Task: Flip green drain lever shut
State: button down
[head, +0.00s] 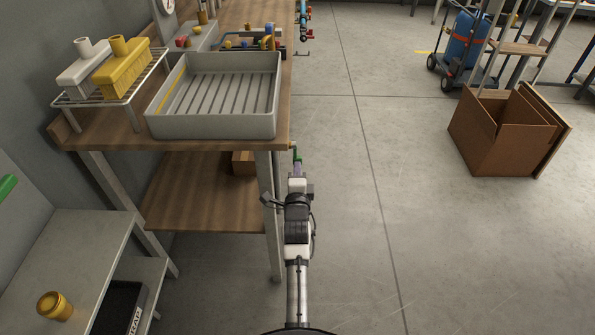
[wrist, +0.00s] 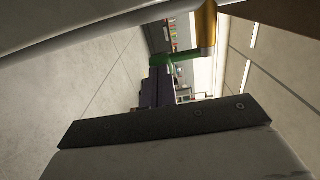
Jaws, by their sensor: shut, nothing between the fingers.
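The green drain lever (wrist: 178,56) shows in the wrist view, reaching left from a brass valve body (wrist: 206,27). In the head view a small bit of the green lever (head: 297,154) shows by the right edge of the workbench, below the grey tray (head: 215,124). My gripper (head: 297,169) is just in front of the lever at the bench's right side. Its purplish fingers (wrist: 155,88) are shut and empty, with their tips close to the lever's left end. I cannot tell whether they touch it. Most of the valve is hidden in the head view.
The wooden bench (head: 100,137) and its leg (head: 268,200) stand left of my arm. The floor to the right is clear up to a cardboard box (head: 495,145).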

jog(key=shift+w+f+t+b, duration=0.3)
jog(key=shift+f+t+b, duration=0.15)
jog(key=shift+b, duration=1)
jog(key=shift+t, duration=0.35)
jog(key=shift+w+f+b, duration=0.2)
jog(key=shift+w+b, duration=1.8)
jog(key=shift+b, duration=1.05)
jog(key=shift+w, duration=0.15)
